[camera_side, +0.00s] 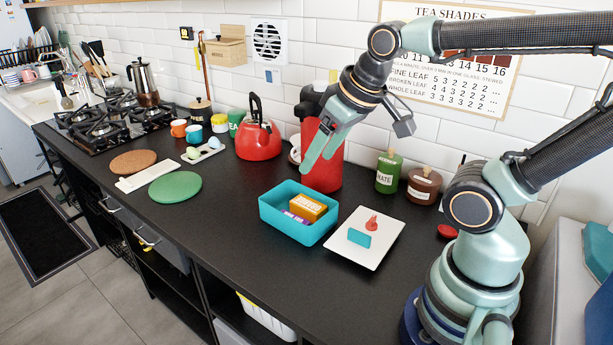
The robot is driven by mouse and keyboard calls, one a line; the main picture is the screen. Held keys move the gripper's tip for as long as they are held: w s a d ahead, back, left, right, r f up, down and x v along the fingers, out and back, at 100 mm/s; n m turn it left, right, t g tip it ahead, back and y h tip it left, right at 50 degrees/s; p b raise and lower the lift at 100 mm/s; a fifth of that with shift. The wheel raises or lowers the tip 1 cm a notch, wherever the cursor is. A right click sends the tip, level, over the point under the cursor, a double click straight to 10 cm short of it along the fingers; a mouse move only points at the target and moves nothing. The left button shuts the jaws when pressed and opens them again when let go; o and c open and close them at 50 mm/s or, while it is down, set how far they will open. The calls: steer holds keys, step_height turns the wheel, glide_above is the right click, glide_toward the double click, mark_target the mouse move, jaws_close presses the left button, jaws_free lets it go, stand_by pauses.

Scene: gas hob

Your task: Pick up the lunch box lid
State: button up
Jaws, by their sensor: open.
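A teal open-topped box (272,213), like a lunch box, stands on the black counter with an orange packet (308,206) and a purple item (296,217) inside. To its right is a white rectangular board or tray (385,224). A small teal piece (359,238) and a small red item (371,223) are on it. I cannot tell for sure which piece is the lunch box lid; the small teal one matches the box in colour. My gripper (318,164) is open and empty, pointing down above the back of the teal box, in front of a red machine.
The red machine (324,178) and a red kettle (259,138) stand along the wall. Green (388,172) and brown (422,186) jars stand at right. Round brown (133,162) and green (175,187) mats lie at left. The counter front (230,240) is clear.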

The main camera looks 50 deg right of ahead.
steer(key=s+d+f+m+g, duration=0.1)
steer(key=d+f+m+g, duration=0.2)
steer(key=d+f+m, duration=0.35)
steer(key=m+g, duration=0.2)
steer(key=m, duration=0.9)
glide_above(370, 220)
step_height(370, 220, down, 3)
steer(key=f, duration=0.6)
steer(key=shift+s+a+f, duration=0.15)
steer(key=shift+a+f, duration=0.25)
steer(key=shift+d+f, duration=0.2)
steer(key=shift+f, duration=1.2)
steer(key=shift+d+f, duration=0.15)
steer(key=shift+f, duration=1.25)
jaws_close()
